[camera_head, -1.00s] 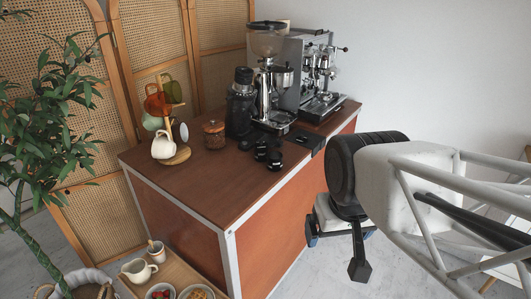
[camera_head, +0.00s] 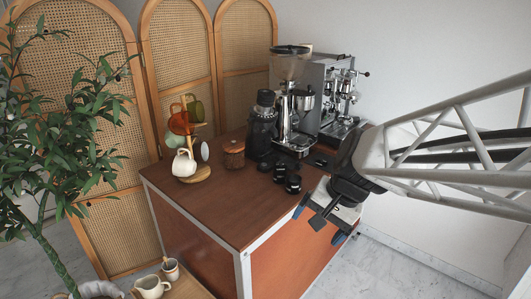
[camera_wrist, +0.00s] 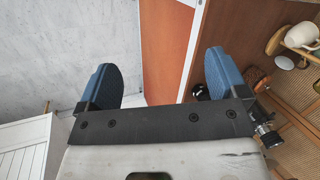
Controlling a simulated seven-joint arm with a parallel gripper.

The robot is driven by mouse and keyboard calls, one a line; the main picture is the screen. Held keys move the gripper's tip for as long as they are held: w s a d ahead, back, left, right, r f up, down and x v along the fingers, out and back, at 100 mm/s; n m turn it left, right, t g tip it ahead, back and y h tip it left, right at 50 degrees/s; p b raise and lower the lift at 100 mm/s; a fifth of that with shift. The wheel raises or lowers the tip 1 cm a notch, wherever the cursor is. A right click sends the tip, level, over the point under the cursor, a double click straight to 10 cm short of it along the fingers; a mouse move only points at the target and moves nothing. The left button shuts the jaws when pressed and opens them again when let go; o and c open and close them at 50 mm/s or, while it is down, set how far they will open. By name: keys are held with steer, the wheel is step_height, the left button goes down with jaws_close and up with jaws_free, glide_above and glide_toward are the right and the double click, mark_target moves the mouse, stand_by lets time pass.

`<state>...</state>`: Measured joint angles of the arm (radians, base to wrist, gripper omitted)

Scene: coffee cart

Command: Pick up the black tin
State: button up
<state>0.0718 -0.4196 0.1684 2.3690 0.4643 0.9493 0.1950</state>
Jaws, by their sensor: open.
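Several small black round pieces (camera_head: 293,184) stand close together on the brown cart top, near its right edge in the head view. One of them may be the black tin; I cannot tell which. My gripper (camera_head: 318,225) is open and empty, in front of and below them, beside the cart's right side. In the wrist view, my gripper's blue fingers (camera_wrist: 162,78) are wide apart, with floor and cart panel beyond them. Small dark pieces (camera_wrist: 262,115) show past the right finger there, partly hidden.
The brown cart top (camera_head: 215,210) holds a coffee grinder (camera_head: 287,90), an espresso machine (camera_head: 340,90), a black canister-like device (camera_head: 262,130), a wooden jar (camera_head: 234,154) and a mug tree (camera_head: 196,165). The front left of the top is clear. A plant (camera_head: 60,140) stands left.

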steer(key=w+a+f+m+y, duration=0.1)
steer(key=w+m+y, duration=0.15)
steer(key=w, duration=0.25)
steer(key=w+f+m+y, duration=0.1)
steer(key=w+m, duration=0.2)
steer(key=w, duration=0.3)
steer(key=m+t+y, duration=0.3)
steer(key=m+t, duration=0.4)
steer(key=m, duration=0.7)
glide_toward(299, 183)
steer(key=shift+h, duration=0.25)
steer(key=x, duration=0.5)
steer(key=shift+a+r, duration=0.1)
steer(key=shift+a, duration=0.05)
steer(key=shift+w+d+f+m, duration=0.3)
steer(key=shift+w+f+m, duration=0.05)
steer(key=shift+w+m, duration=0.1)
steer(key=shift+x, duration=1.25)
steer(key=shift+a, duration=0.15)
